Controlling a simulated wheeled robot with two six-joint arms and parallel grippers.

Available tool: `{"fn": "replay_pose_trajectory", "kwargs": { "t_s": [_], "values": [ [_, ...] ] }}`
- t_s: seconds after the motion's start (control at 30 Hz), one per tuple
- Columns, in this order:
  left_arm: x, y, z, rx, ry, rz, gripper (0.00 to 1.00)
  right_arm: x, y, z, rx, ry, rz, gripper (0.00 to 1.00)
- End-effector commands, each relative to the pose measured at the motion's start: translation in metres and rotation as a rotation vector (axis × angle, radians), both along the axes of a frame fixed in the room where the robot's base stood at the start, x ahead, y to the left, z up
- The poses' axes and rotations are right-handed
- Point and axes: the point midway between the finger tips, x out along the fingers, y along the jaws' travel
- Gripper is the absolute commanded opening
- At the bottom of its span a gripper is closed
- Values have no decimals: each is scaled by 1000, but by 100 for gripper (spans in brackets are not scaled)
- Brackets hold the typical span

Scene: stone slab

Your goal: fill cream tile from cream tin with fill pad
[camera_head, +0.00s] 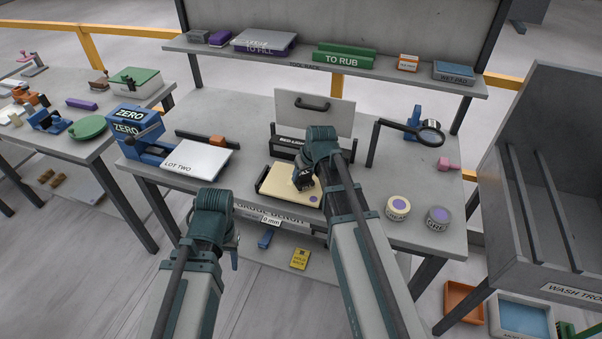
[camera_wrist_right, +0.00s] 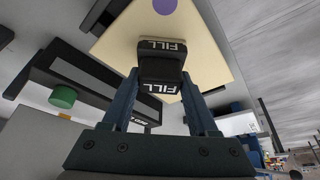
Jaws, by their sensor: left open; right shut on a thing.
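The cream tile (camera_head: 285,183) lies on the bench in front of the long black bed block, with a purple dot near its right corner. It also shows in the right wrist view (camera_wrist_right: 118,42). My right gripper (camera_wrist_right: 160,78) is shut on the black fill pad (camera_wrist_right: 162,62), marked FILL. The pad (camera_head: 303,179) is over the tile's right part; I cannot tell whether it touches. The cream tin (camera_head: 398,203), with a purple spot on top, stands right of the tile. My left gripper (camera_head: 234,251) is in front of the bench, apart from everything; its fingers are mostly hidden.
A grey tin (camera_head: 438,217) stands right of the cream tin. A magnifier (camera_head: 428,134) on a stand is behind them. The LOT TWO slab (camera_head: 197,158) and blue ZERO device (camera_head: 139,130) are at left. A shelf (camera_head: 330,72) spans the back.

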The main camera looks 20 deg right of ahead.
Motion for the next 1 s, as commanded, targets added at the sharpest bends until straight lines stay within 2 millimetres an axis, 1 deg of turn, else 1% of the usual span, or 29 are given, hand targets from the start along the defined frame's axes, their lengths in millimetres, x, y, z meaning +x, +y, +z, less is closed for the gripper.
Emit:
{"fn": "replay_pose_trajectory", "kwargs": {
  "t_s": [0.03,0.27,0.73,1.0],
  "values": [
    [0,0,-3,0,0,0,50,0,0,-3,0,0,0,15],
    [0,0,-2,0,0,0,50,2,3,-2,1,0,0,15],
    [0,0,0,0,0,0,50,23,32,0,1,-1,1,15],
    [0,0,0,0,0,0,50,23,33,0,0,-1,0,15]
  ]
}}
